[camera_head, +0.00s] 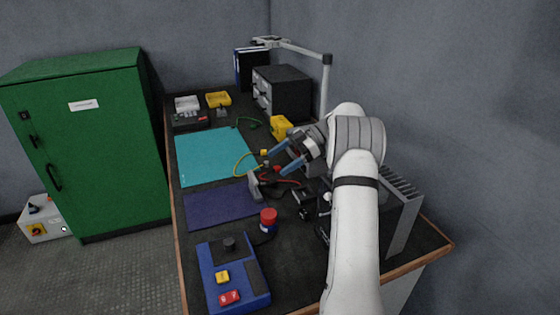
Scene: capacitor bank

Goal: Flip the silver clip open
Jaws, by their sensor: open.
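My gripper (275,164) has two blue fingers spread apart, with nothing clearly held between them. It points left over the right part of the bench, above small parts and wires. A grey metal-looking piece (254,187) stands just below and left of the fingertips, by the edge of the dark blue mat. I cannot tell whether this piece is the silver clip or whether it is open or shut. My arm and gripper hide part of the bench on the right.
Yellow and red wires (243,163) run close to the fingers. A red-topped cylinder (268,219) and a blue control box (232,272) stand nearer the front. A finned metal block (405,218) is at the right. The teal mat (213,155) is clear.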

